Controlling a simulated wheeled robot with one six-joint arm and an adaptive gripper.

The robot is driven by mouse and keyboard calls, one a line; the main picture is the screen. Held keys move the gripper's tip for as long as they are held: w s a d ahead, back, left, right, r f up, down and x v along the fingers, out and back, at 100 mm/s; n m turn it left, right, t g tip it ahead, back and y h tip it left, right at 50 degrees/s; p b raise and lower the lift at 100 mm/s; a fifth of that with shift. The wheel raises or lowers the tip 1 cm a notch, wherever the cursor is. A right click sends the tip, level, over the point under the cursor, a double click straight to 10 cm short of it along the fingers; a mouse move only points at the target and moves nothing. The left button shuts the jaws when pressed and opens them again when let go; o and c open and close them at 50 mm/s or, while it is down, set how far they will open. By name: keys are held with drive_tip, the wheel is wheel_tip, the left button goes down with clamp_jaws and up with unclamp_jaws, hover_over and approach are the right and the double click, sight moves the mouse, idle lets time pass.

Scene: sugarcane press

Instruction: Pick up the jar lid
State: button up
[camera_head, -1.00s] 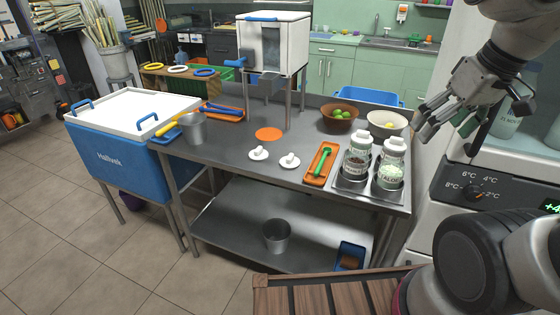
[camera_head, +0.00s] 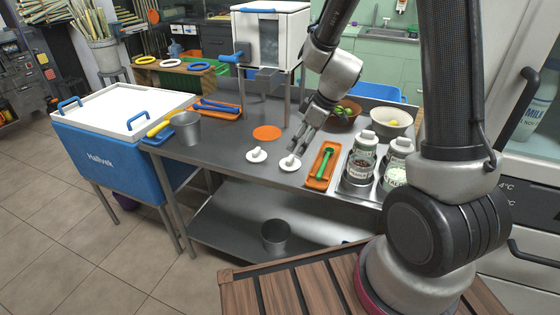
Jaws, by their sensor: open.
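Two white round lids with knobs lie on the steel table: a left lid (camera_head: 257,155) and a right lid (camera_head: 290,164). My gripper (camera_head: 297,153) is open, pointing down, with its fingertips just at or above the knob of the right lid. I cannot tell whether they touch it. Jars with labels stand in a metal holder to the right: one with dark contents (camera_head: 357,170) and one with white contents (camera_head: 395,175). White-topped jars stand behind these.
An orange tray (camera_head: 314,182) with a green spoon (camera_head: 325,162) lies right of the lids. An orange disc (camera_head: 267,133) lies behind them. A brown bowl of limes and a pale bowl (camera_head: 390,121) stand at the back. The table left of the lids is mostly clear.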

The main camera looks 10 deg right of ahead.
sight(291, 158)
drive_tip(key=x, duration=0.8)
drive_tip(key=shift+s, duration=0.15)
drive_tip(key=shift+c, duration=0.3)
drive_tip(key=c, duration=0.8)
